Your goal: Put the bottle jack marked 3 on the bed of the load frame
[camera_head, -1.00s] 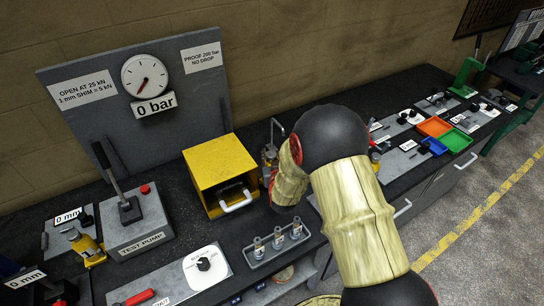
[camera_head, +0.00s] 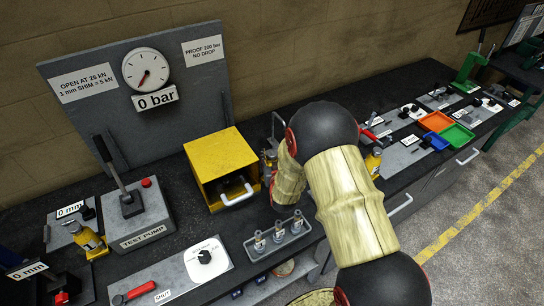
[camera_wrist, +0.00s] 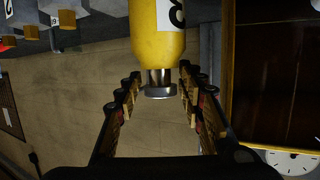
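The yellow load frame (camera_head: 218,157) stands on the bench with its dark open front and a white handle showing. In the head view my arm hides most of the gripper, just right of the load frame. Another yellow jack (camera_head: 88,239) stands far left.
The test pump (camera_head: 137,217) stands left of the load frame, below a gauge (camera_head: 147,69) reading 0 bar. A rack of small metal pieces (camera_head: 278,240) lies in front. Another yellow jack (camera_head: 373,160), an orange tray (camera_head: 435,121) and a green tray (camera_head: 457,136) are right.

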